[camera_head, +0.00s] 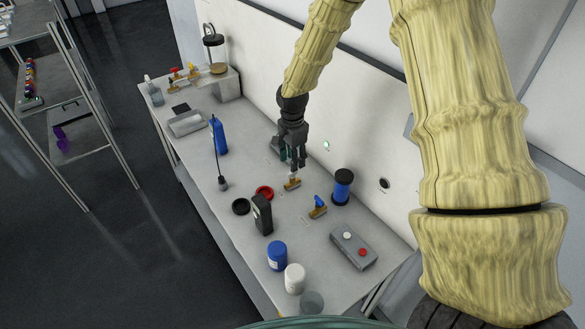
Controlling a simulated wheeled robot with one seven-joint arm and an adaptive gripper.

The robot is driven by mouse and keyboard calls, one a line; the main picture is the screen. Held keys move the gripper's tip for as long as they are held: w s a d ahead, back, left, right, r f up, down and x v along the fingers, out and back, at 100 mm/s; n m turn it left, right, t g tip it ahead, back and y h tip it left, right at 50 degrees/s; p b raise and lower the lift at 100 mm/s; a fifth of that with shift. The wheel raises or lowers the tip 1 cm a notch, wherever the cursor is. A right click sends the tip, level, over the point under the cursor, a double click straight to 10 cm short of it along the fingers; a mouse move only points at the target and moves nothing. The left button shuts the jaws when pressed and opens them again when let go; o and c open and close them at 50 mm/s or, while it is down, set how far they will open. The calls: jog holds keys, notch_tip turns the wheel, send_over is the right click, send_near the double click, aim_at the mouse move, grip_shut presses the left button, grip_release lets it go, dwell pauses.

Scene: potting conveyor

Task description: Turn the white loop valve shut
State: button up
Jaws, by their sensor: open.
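A small valve with a brass body (292,185) stands on the bench, directly under my gripper. A bit of white shows at its top, which appears to be the white loop handle (293,175), mostly hidden by the fingers. My gripper (293,165) is open and points down over this valve, with its fingertips at or just above the handle. I cannot tell whether they touch it or whether the handle lies between them.
A blue-handled valve (318,207) stands close by on the right, near a blue and black cylinder (342,186). A red ring (264,193), a black meter (262,214) and a grey button box (353,248) are around. The wall runs behind the bench (190,150).

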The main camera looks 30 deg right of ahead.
aim_at(292, 174)
jog(key=shift+f+p, duration=0.75)
jog(key=shift+f, duration=2)
grip_shut()
